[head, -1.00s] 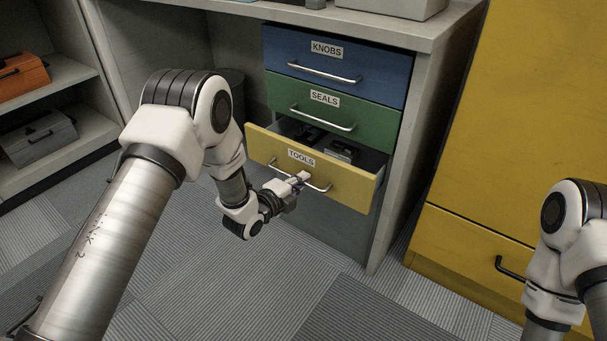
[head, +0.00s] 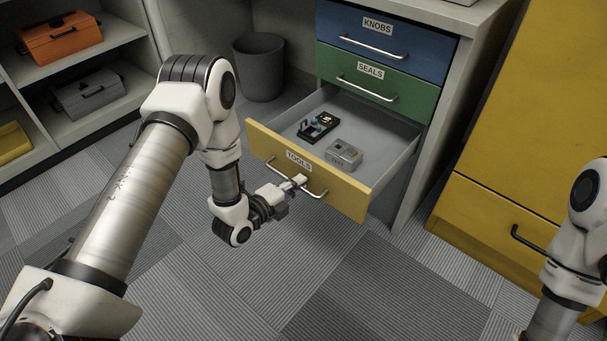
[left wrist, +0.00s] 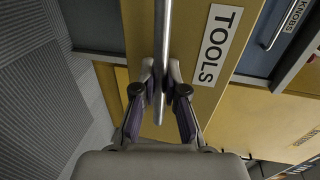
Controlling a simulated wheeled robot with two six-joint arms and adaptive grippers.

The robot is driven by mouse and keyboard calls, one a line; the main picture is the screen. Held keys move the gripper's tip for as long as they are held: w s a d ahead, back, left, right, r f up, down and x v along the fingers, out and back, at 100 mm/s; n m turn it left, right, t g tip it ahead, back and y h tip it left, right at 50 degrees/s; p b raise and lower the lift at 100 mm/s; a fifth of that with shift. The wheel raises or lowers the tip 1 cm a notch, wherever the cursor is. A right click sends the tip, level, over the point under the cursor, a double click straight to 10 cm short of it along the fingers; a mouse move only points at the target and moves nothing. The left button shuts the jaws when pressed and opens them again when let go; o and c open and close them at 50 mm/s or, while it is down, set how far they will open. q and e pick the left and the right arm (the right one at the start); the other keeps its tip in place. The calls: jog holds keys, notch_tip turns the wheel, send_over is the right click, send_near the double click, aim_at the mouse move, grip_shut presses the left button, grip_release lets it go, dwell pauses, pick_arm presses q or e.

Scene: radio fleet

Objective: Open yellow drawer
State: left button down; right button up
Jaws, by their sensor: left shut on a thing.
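The yellow drawer (head: 345,193), labelled TOOLS, stands well open below the blue and green drawers. Its inside shows a black device (head: 318,127) and a grey box-shaped device (head: 344,155). My left gripper (head: 298,182) is shut on the drawer's silver bar handle (head: 313,193). In the left wrist view the fingers (left wrist: 160,85) sit on both sides of the handle bar (left wrist: 163,30), with the TOOLS label (left wrist: 215,45) to the right. My right arm shows at the right edge of the head view, but its gripper is out of frame.
The blue KNOBS drawer (head: 420,48) and green SEALS drawer (head: 395,92) are closed. A dark bin (head: 259,70) stands left of the drawer unit. A yellow cabinet (head: 535,110) stands at right. Carpet (head: 330,285) in front is clear.

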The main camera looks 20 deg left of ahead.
pick_arm(q)
jog(key=shift+s, duration=0.15)
jog(key=c, duration=1.2)
grip_release()
jog(key=v, duration=1.2)
jog(key=shift+f, duration=0.1)
